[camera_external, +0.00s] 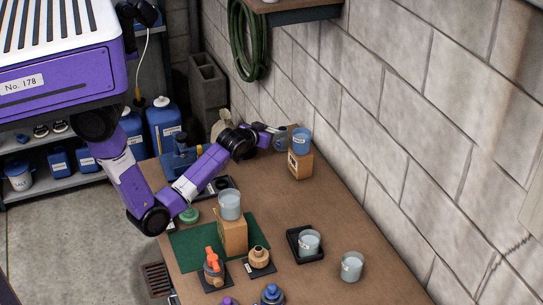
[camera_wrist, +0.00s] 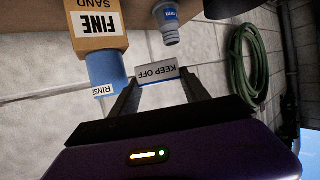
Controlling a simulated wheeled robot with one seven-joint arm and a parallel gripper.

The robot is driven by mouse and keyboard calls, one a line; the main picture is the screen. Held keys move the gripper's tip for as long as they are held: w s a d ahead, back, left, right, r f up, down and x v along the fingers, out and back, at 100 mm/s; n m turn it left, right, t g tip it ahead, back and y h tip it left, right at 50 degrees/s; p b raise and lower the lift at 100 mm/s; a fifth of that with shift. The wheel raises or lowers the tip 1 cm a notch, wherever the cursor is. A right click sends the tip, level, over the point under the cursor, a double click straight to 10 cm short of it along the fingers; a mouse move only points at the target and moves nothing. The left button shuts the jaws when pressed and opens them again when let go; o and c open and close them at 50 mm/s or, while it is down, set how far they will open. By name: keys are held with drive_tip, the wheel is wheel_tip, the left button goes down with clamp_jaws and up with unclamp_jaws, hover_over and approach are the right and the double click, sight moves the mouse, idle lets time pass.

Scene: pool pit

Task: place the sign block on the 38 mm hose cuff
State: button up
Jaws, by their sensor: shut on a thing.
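The sign block is a small grey-white block lettered KEEP OFF (camera_wrist: 157,74). It is clamped between the two dark fingertips of my gripper (camera_wrist: 158,83), and its lettering is upside down in the wrist view. In the external view my gripper (camera_external: 268,128) is low over the far end of the table, near the wall. A grey-blue stepped cylinder with a blue label, likely the hose cuff (camera_wrist: 167,24), stands just beyond the sign block, apart from it in the wrist view. It shows partly behind my gripper in the external view (camera_external: 280,141). Its label is too small to read.
A blue cup (camera_external: 301,141) stands on a FINE SAND block (camera_external: 300,165) close right of the cuff. The block wall (camera_external: 385,130) borders the table. Another cup (camera_external: 230,204) on a block (camera_external: 232,236) and several fittings stand nearer. Bare brown tabletop (camera_external: 275,205) lies between.

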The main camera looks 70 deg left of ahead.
drive_tip(key=w+a+r+n+g+y+p, duration=0.1)
drive_tip(key=w+a+r, duration=0.35)
drive_tip(key=r, duration=0.35)
drive_tip(key=w+a+r+n+g+y, duration=0.1)
drive_tip(key=w+a+r, duration=0.35)
drive_tip(key=r, duration=0.25)
drive_tip(key=f+b, duration=0.3)
drive_tip(key=f, duration=0.2)
drive_tip(key=f+b, duration=0.3)
drive_tip(key=f, duration=0.2)
drive_tip(key=a+f+b, duration=0.1)
drive_tip(key=f+b, duration=0.3)
drive_tip(key=f, duration=0.1)
drive_tip(key=shift+s+a+f, duration=0.1)
drive_tip(key=shift+s+f, duration=0.05)
drive_tip(key=shift+s, duration=0.15)
wheel_tip(320, 180, down, 5)
drive_tip(key=b, duration=0.3)
drive_tip(key=shift+b, duration=0.35)
drive_tip(key=o, duration=1.3)
drive_tip(key=shift+o, duration=0.2)
